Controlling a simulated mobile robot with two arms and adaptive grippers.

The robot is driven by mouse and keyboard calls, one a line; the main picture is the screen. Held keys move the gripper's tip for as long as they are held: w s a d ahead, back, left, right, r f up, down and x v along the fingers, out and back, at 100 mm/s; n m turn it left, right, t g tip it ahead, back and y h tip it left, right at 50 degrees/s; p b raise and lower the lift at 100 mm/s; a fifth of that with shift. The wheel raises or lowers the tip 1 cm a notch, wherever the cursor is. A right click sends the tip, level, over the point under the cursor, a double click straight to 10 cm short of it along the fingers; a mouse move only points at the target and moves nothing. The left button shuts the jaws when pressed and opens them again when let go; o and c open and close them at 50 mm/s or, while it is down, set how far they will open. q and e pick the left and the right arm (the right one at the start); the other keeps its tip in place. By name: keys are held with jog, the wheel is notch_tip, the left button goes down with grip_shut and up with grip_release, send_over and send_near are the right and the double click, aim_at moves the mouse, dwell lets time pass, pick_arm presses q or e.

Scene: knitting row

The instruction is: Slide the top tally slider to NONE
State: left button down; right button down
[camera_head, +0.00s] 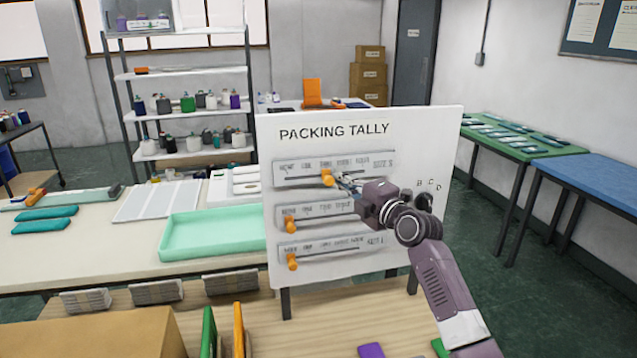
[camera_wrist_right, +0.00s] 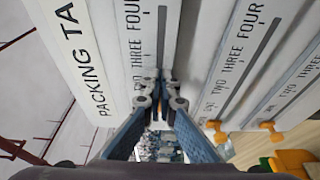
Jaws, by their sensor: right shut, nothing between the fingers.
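The white PACKING TALLY board (camera_head: 365,122) stands upright with three slots, one above another. The orange top slider knob (camera_head: 327,178) sits partway along the top slot, around the TWO label; NONE is at the slot's left end. My right gripper (camera_head: 341,179) is shut and empty, its fingertips just right of the top knob; I cannot tell whether they touch it. In the wrist view the shut fingertips (camera_wrist_right: 160,95) lie over the top slot, and the top knob is hidden there. My left gripper is out of view.
The middle knob (camera_head: 290,223) and bottom knob (camera_head: 292,261) sit near the left ends of their slots. A mint tray (camera_head: 213,235) lies left of the board. Green and orange upright pieces (camera_head: 238,330) and a cardboard box (camera_head: 95,335) stand in front.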

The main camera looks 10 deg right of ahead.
jog(key=shift+s+a+p, duration=0.15)
jog(key=shift+a+p, duration=1.7)
jog(key=shift+a, duration=3.05)
jog(key=shift+d+b, duration=0.4)
jog(key=shift+d, duration=0.3)
jog(key=shift+s+r+p, duration=0.1)
jog(key=shift+s+p, duration=0.35)
jog(key=shift+p, duration=0.15)
jog(key=p, duration=0.4)
send_near(301, 178)
jog(key=shift+s+a, duration=0.85)
jog(key=shift+s, duration=0.3)
